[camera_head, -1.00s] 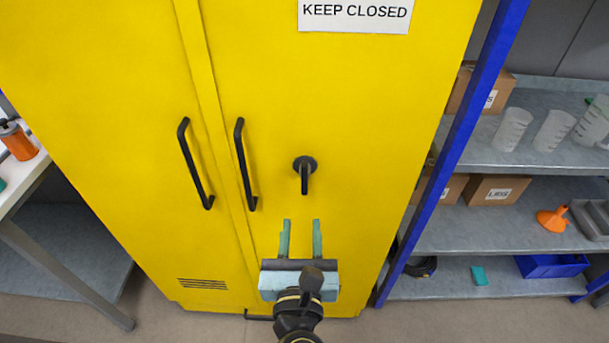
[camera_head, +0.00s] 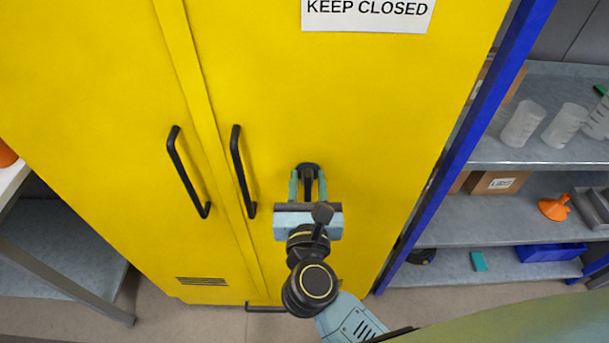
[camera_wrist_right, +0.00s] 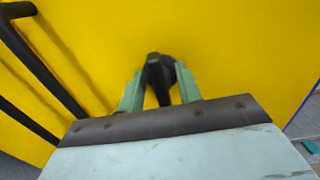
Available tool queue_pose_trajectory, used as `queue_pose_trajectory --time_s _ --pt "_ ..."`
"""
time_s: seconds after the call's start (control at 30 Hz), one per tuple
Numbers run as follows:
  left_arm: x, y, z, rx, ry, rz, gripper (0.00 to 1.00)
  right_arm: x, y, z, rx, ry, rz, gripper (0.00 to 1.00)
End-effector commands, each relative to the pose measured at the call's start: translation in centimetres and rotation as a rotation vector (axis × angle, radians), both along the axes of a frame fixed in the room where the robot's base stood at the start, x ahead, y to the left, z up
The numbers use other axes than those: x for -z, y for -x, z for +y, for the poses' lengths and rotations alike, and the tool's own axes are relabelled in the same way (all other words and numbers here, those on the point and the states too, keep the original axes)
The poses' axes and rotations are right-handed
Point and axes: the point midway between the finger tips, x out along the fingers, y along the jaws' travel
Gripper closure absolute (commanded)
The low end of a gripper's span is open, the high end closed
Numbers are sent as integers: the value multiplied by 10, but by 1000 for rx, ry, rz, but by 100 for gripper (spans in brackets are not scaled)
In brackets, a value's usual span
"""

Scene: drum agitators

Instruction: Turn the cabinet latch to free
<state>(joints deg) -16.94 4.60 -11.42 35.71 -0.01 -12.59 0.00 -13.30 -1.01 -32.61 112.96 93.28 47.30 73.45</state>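The black cabinet latch (camera_head: 309,170) is on the right door of the yellow cabinet (camera_head: 345,95), its handle pointing down. My right gripper (camera_head: 308,183) is in front of it, with one green finger on each side of the handle. In the right wrist view the latch (camera_wrist_right: 156,72) stands between the two fingertips (camera_wrist_right: 158,80). The fingers are apart, and a small gap shows beside the handle, so the gripper looks open around it. The lower part of the latch is partly hidden by the gripper. My left gripper is not in view.
Two long black door handles (camera_head: 242,172) (camera_head: 187,172) are left of the latch. A blue post (camera_head: 462,140) and grey shelves (camera_head: 500,150) with beakers and boxes stand on the right. A table (camera_head: 15,180) stands at the left.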

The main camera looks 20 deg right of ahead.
Motion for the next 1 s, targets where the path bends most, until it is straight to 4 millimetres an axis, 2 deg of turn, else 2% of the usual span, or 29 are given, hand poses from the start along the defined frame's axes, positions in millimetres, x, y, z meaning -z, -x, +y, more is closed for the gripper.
queue_pose_trajectory --time_s 0.2,0.47,0.77,1.0 --pt "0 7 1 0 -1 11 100 0 0 0 0 1 0 65" --pt "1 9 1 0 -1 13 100 0 0 0 0 1 0 100" --pt "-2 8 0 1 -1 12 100 0 0 0 0 15 4 100" --pt "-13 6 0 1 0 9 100 -2 0 1 -1 109 32 100"
